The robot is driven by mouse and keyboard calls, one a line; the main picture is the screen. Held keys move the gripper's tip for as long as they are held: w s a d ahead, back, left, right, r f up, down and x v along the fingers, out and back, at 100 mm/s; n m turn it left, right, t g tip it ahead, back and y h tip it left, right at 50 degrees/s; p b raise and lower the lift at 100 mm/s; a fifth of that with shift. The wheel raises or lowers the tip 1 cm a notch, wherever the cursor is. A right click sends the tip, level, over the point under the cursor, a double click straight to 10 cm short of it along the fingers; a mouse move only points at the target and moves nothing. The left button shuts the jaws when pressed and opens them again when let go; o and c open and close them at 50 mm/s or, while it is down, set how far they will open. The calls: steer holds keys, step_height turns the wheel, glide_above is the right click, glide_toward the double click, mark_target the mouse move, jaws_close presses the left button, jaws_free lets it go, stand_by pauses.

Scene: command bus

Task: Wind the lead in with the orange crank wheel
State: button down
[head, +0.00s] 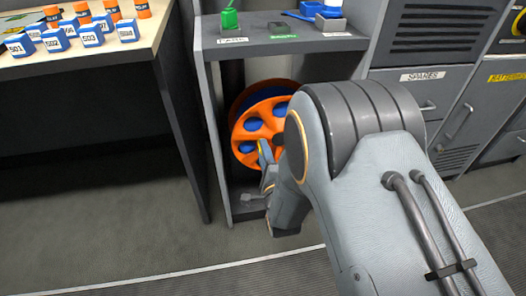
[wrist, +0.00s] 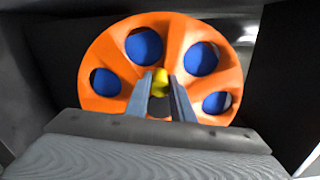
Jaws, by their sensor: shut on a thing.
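The orange crank wheel (head: 242,133) stands upright in the open bay of a grey cabinet, with blue showing through its round holes. My arm covers its right part in the head view. In the wrist view the wheel (wrist: 110,50) fills the middle. My gripper (wrist: 160,82) is in front of the wheel, its fingers shut on a small yellow knob (wrist: 160,77) near the wheel's middle. In the head view my gripper (head: 265,152) reaches into the bay at the wheel's face. The lead itself cannot be made out apart from the blue behind the holes.
The bay has a side wall (head: 211,150) close on the left and a shelf (head: 285,45) above, bearing a green item (head: 229,20) and a blue item (head: 305,14). A table (head: 90,62) with numbered blue boxes stands left. Drawers marked SPARES (head: 423,77) stand right.

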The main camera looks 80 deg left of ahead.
steer(key=shift+w+r+m+p, duration=0.2)
steer(key=shift+r+m+p, duration=0.75)
steer(key=shift+m, duration=0.85)
steer(key=shift+r, duration=0.15)
steer(key=c, duration=1.5)
jaws_free()
steer(key=shift+c, duration=0.2)
steer(key=d+p, duration=0.1)
steer(key=d, duration=0.6)
steer(key=shift+s+d, duration=0.25)
steer(key=shift+d, duration=0.15)
